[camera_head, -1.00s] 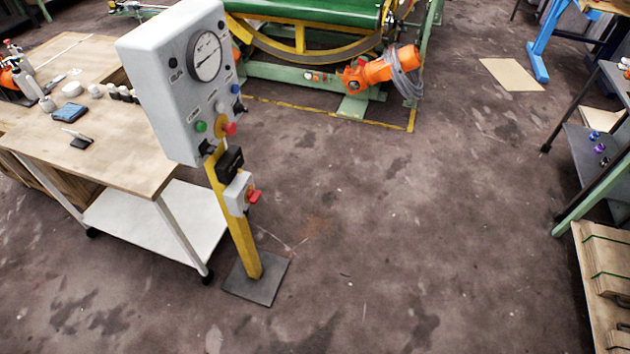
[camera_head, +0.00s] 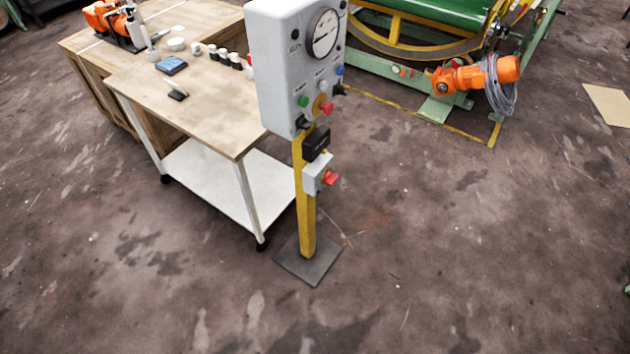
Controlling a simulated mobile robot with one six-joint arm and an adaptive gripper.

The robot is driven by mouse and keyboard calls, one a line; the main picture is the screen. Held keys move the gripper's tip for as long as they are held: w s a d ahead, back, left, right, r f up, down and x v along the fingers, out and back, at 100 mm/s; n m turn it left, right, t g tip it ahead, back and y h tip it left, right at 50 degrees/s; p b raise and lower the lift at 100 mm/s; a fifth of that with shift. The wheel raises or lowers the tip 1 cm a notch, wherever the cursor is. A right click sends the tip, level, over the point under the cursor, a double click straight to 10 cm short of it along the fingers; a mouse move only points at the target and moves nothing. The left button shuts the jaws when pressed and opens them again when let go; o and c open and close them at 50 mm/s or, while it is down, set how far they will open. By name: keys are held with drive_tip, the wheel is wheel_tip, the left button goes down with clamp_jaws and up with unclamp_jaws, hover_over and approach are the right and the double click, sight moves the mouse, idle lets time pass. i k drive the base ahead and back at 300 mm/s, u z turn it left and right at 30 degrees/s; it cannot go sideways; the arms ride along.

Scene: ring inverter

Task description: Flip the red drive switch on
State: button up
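A red switch (camera_head: 331,178) sits on a small pale box (camera_head: 316,174) on the yellow post (camera_head: 306,221). I cannot tell its on or off position at this size. Above it, the grey control panel (camera_head: 276,81) carries a round gauge (camera_head: 325,33), a green button (camera_head: 303,101), a red button (camera_head: 327,108) and a blue button (camera_head: 339,70). A black box (camera_head: 316,142) is between the panel and the switch box. My gripper is not in view.
A wooden-topped table (camera_head: 190,98) with a white lower shelf (camera_head: 222,181) stands left of the post. The dark base plate (camera_head: 311,265) lies on the floor. An orange motor (camera_head: 476,76) and green machine are behind. Floor in front and right is clear.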

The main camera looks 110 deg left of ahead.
sight(329, 178)
drive_tip(key=u, duration=0.7)
drive_tip(key=i, duration=0.1)
drive_tip(key=u, duration=2.85)
drive_tip(key=i, duration=1)
drive_tip(key=z, duration=0.1)
